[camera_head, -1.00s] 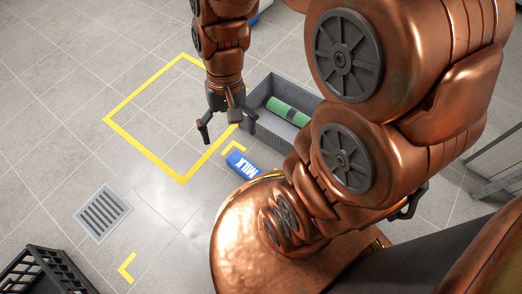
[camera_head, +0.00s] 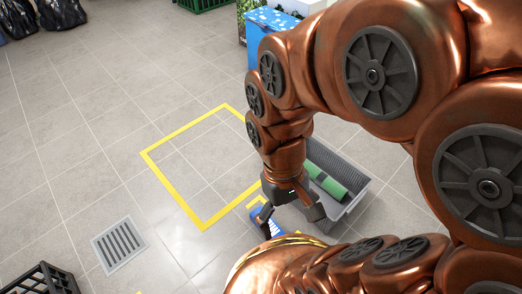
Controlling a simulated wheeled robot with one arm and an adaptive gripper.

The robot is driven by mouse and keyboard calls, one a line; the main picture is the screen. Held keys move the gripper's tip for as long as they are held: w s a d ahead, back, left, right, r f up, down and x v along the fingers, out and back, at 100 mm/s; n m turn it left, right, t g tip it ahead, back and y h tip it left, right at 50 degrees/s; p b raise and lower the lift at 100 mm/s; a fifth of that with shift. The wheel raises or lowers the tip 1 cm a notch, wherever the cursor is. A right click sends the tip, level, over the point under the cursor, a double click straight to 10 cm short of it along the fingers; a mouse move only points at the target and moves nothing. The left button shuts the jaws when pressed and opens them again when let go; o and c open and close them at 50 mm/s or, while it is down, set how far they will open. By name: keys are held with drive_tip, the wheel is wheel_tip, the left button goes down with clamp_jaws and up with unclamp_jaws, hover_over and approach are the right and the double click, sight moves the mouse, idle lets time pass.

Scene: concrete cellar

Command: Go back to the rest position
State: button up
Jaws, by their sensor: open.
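My gripper (camera_head: 289,215) hangs from my copper arm near the front edge of a grey crate (camera_head: 361,196). It is open, and nothing shows between its fingers. A blue milk carton (camera_head: 277,229) lies on the floor just beyond and partly behind the gripper fingers. Whether the fingers touch it cannot be told. A green cylinder with a dark band (camera_head: 331,184) lies inside the grey crate. My arm hides part of the crate.
A yellow taped square (camera_head: 175,181) on the tiled floor is empty. A floor drain (camera_head: 119,244) and a black crate (camera_head: 42,281) are at the lower left. A blue box (camera_head: 262,32), a green crate (camera_head: 203,4) and black bags (camera_head: 62,12) stand at the back.

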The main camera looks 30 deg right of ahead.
wheel_tip(320, 180, up, 40)
drive_tip(key=t+p, duration=0.1)
drive_tip(key=p, duration=3.7)
drive_tip(key=shift+w+r+t, duration=0.15)
drive_tip(key=shift+w+t, duration=0.25)
